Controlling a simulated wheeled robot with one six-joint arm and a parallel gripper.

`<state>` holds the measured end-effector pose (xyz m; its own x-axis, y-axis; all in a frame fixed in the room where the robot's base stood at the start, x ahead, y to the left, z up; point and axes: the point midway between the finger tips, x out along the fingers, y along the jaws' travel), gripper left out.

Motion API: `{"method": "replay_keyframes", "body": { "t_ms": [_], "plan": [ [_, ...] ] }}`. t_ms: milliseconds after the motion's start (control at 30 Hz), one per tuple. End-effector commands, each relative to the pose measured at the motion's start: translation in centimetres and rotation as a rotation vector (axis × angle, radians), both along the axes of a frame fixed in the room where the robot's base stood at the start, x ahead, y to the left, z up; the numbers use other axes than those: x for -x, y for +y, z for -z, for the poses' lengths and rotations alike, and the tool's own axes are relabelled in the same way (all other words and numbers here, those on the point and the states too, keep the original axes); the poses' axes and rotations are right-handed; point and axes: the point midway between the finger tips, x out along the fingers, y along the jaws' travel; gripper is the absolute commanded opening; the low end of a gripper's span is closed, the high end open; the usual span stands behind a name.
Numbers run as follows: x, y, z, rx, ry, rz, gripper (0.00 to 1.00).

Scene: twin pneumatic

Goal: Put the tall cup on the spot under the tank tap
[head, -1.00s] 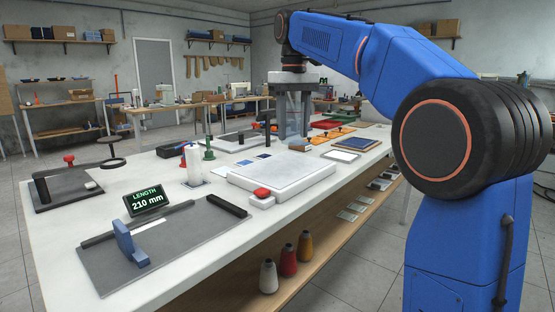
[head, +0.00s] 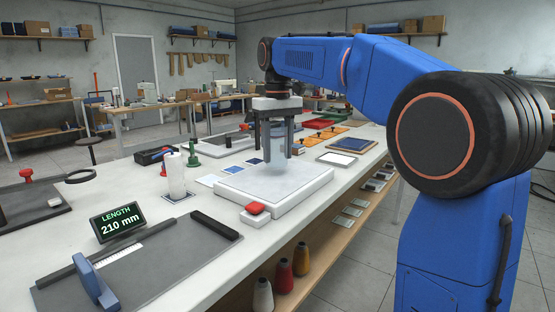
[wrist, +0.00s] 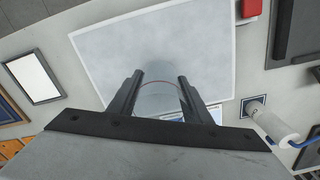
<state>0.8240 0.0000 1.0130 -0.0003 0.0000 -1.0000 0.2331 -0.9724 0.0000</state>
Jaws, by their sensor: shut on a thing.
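The tall cup (head: 276,163) is a clear, see-through cylinder, upright between the fingers of my gripper (head: 275,150). My gripper is shut on its sides. The cup's lower end shows below the fingertips, over the white slab (head: 312,183); I cannot tell whether it touches the slab. In the wrist view the cup (wrist: 160,98) lies between the two dark fingers, with the slab (wrist: 110,55) behind it. I cannot make out a tank, its tap or the spot under it.
A red button block (head: 255,211) adjoins the slab's front. A white roll (head: 176,175) stands left of it, near green stands (head: 193,155). A length display (head: 117,223) and grey measuring board (head: 160,262) are at the front left. A framed white panel (head: 337,159) lies behind right.

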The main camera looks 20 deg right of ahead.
Motion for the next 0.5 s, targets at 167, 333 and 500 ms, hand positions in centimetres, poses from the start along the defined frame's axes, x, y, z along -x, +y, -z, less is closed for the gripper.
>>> {"method": "replay_keyframes", "body": {
  "t_ms": [167,333,500],
  "plan": [
    [0.0,0.0,2.2,0.0,0.0,0.0,0.19],
    [0.0,0.0,2.6,0.0,-0.001,0.0,0.19],
    [0.0,0.0,2.6,0.0,-0.001,0.0,0.19]
  ]
}}
